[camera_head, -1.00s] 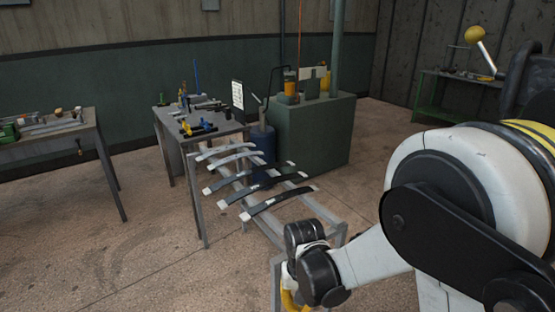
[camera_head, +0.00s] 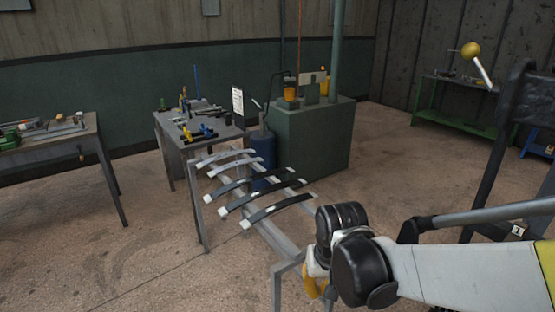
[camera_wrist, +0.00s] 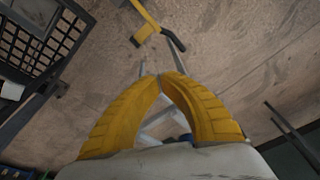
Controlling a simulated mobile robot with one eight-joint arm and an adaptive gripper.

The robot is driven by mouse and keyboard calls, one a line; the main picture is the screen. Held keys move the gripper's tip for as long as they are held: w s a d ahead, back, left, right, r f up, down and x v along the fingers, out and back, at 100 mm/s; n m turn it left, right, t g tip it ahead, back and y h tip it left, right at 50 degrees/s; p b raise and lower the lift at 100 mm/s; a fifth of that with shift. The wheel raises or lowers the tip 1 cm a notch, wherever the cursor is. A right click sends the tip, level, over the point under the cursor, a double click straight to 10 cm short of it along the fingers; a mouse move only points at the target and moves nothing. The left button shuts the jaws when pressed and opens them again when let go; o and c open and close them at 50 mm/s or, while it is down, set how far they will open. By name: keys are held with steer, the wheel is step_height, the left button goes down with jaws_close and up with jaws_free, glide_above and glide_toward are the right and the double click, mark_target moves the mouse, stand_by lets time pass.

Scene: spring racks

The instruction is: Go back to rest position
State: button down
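My gripper (camera_wrist: 163,77) has two yellow ribbed fingers. In the wrist view their tips meet and nothing shows between them. In the head view the gripper (camera_head: 314,289) is partly hidden below my black wrist joints, near the front end of the spring rack. The grey metal rack (camera_head: 285,246) carries several curved leaf springs (camera_head: 262,192), pale at the far end and dark nearer. The gripper is apart from the springs.
A grey workbench with tools (camera_head: 178,150) stands behind the rack. A blue drum (camera_head: 262,148) and a green cabinet (camera_head: 312,135) are beside it. Another bench (camera_head: 85,131) is at left, a green table (camera_head: 455,120) at back right. Floor at left front is clear.

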steer(key=s+d+r+t, duration=0.5)
steer(key=s+d+r, duration=0.4)
steer(key=r, duration=0.1)
steer(key=shift+s+r+m, duration=0.2)
steer(key=shift+s+m, duration=0.1)
steer(key=shift+s, duration=0.05)
stand_by(2.1)
